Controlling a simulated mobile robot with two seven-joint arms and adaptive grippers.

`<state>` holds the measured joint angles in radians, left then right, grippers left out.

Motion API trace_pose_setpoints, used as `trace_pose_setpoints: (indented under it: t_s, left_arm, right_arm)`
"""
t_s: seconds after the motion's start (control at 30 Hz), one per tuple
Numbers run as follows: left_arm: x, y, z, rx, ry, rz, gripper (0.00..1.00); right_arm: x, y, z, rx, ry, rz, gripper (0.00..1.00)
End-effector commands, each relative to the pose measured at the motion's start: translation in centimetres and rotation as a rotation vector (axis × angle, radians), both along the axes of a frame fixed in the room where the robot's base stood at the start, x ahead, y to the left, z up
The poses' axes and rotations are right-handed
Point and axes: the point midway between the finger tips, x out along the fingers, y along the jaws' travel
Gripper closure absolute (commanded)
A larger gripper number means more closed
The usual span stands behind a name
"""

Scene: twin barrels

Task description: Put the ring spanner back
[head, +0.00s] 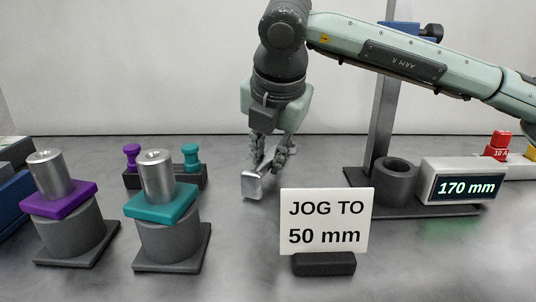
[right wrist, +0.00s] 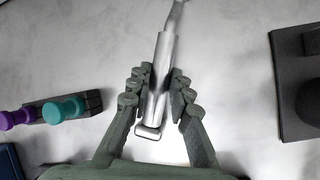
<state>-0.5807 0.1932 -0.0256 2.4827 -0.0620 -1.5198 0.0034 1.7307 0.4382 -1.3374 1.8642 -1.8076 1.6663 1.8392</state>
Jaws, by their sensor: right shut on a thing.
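My right gripper (head: 268,155) is above the middle of the table, pointing down. It also shows in the right wrist view (right wrist: 162,85), with its fingers on both sides of a bright metal tool. I take this to be the ring spanner (right wrist: 157,95); its end also shows in the head view (head: 252,186). It has a thick handle with a blunt, squarish end near my palm. A thinner shank runs out at the top edge of the wrist view. No ring end is visible. My left gripper is not in view.
A sign (head: 326,222) reading "JOG TO 50 mm" stands in front. A purple-collared barrel (head: 47,174) and a teal-collared barrel (head: 155,178) stand on grey pedestals at left. A dark rack (head: 165,180) holds purple and teal plugs. A stand with a grey cup (head: 396,184) and a "170 mm" display (head: 466,188) is right.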

Motion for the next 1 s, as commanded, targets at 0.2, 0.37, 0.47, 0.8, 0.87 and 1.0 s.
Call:
trace_pose_setpoints:
  t_s: [0.2, 0.37, 0.47, 0.8, 0.87, 1.0]
  left_arm:
    - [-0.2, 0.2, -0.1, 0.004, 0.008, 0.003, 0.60]
    - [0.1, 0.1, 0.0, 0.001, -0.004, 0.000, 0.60]
    - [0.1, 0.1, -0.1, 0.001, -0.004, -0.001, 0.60]
    - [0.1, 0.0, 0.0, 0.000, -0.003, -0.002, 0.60]
    - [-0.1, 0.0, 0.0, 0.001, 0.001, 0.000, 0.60]
    - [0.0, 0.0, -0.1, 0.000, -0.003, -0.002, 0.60]
  right_arm:
    - [0.0, 0.1, 0.0, 0.002, -0.003, 0.001, 1.00]
    - [0.0, 0.1, -0.1, 0.001, -0.002, 0.000, 0.77]
    - [0.0, 0.1, -0.1, 0.001, -0.002, 0.000, 0.65]
    - [0.0, 0.1, -0.1, 0.001, -0.002, 0.000, 0.60]
    - [0.0, 0.1, 0.0, 0.001, -0.002, 0.000, 0.60]
    - [-0.8, 0.0, 1.8, 0.003, -0.005, 0.001, 0.60]
